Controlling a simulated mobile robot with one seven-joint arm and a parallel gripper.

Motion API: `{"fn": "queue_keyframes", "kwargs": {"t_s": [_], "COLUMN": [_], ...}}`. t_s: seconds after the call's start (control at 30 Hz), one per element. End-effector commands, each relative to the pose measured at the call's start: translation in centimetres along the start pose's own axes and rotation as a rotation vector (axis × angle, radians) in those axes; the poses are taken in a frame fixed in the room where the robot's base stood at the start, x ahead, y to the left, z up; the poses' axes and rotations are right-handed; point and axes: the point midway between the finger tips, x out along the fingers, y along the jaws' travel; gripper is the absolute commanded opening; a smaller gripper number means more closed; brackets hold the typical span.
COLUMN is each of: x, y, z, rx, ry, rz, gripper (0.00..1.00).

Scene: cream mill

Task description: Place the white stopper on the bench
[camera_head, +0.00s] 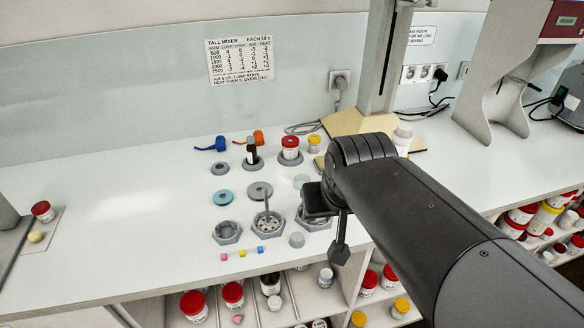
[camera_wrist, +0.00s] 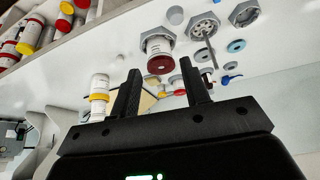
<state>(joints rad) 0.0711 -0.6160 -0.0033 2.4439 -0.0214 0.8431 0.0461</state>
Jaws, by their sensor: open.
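I cannot single out the white stopper for certain. A small light grey-white cylinder (camera_head: 296,239) stands on the bench (camera_head: 120,215), below the hexagonal holders; it also shows in the wrist view (camera_wrist: 175,15). A pale disc (camera_head: 301,181) lies farther back. My gripper (camera_head: 328,225) is open over the right part of the bench, close to the right hexagonal holder (camera_head: 312,221). In the wrist view a jar with a dark red lid (camera_wrist: 158,62) shows beyond the fingers, apparently upright in a holder. Nothing shows between the fingers, which partly cover the holder in the head view.
A white bottle (camera_head: 403,135) stands at the right, partly behind my arm. Red- and yellow-lidded jars (camera_head: 290,147) stand at the back, near orange and blue pieces. Small coloured cubes (camera_head: 242,253) lie near the front edge. The bench's left half is largely clear.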

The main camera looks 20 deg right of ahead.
Motion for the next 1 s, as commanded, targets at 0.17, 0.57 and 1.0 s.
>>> {"fn": "queue_keyframes", "kwargs": {"t_s": [0.17,0.57,1.0], "x": [-1.7,-2.0,-2.0], "y": [-1.6,-2.0,-2.0], "z": [2.8,3.6,3.6], "rx": [-0.077,-0.099,-0.098], "ry": [0.019,0.02,0.02], "rz": [-0.038,-0.049,-0.049], "gripper": [0.42,0.42,0.42]}}
